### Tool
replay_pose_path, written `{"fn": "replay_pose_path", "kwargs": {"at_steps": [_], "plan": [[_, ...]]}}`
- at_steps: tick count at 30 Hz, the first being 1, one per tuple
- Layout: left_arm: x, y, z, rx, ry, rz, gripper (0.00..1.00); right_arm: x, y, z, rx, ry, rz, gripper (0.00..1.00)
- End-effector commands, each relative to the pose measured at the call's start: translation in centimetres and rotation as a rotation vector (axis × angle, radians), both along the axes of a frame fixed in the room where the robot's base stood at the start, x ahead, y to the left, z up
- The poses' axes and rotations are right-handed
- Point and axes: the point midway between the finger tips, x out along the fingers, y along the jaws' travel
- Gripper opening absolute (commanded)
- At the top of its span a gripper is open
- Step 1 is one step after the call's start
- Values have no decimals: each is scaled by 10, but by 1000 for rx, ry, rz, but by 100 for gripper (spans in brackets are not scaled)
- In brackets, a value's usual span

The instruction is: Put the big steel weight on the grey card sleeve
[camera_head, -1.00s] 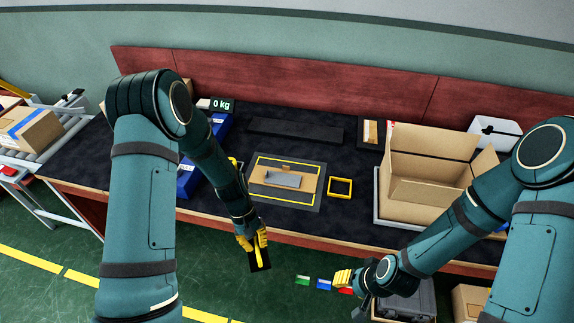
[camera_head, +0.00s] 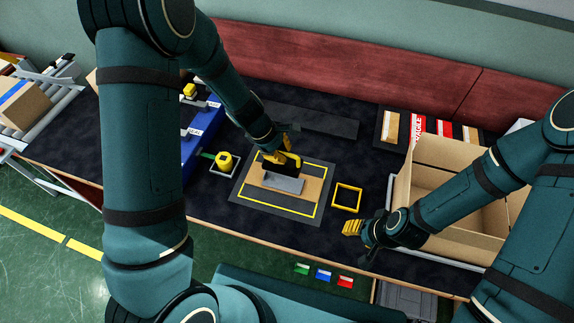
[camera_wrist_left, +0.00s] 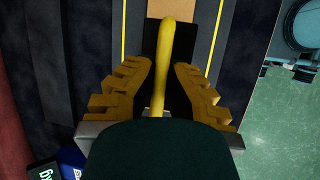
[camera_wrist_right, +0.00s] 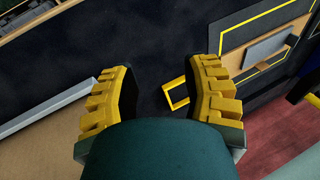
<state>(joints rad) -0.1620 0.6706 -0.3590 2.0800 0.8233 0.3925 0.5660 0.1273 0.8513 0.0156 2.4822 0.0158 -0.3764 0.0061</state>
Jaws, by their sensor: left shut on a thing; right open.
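My left gripper (camera_head: 284,158) is shut on the yellow handle (camera_wrist_left: 162,65) of a dark block (camera_head: 278,170), which looks like the big steel weight. The block is over the far part of the marked mat, partly hidden by the gripper; I cannot tell whether it touches anything. A flat grey piece (camera_head: 283,184), which looks like the grey card sleeve, lies on brown cardboard on the mat, just in front of the block. It also shows in the right wrist view (camera_wrist_right: 268,48). My right gripper (camera_head: 352,228) is open and empty near the table's front edge.
A yellow square frame (camera_head: 347,209) lies right of the mat (camera_head: 236,195). An open carton (camera_head: 408,190) stands at the right. A blue case (camera_head: 204,132) and a yellow object (camera_head: 225,161) in a small tray are at the left. A dark strip (camera_head: 320,119) lies behind.

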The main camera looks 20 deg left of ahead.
Motion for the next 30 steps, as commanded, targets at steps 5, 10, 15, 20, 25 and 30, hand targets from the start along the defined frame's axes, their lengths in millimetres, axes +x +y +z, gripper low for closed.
{"fn": "replay_pose_path", "kwargs": {"at_steps": [5,10,15,20,25,30], "plan": [[2,0,-10,-1,0,32,0,-1,0,-5,0,2,2,47],[2,0,-38,-1,2,34,0,-5,1,-16,2,11,7,47],[2,0,-56,-2,-1,31,0,-7,1,-22,4,16,13,47],[2,0,-62,-1,-1,30,0,-8,1,-23,4,18,13,47],[2,0,-78,-3,0,30,0,-10,2,-30,5,22,17,47],[2,-1,-96,-2,-1,29,0,-12,2,-36,6,27,21,47]]}}
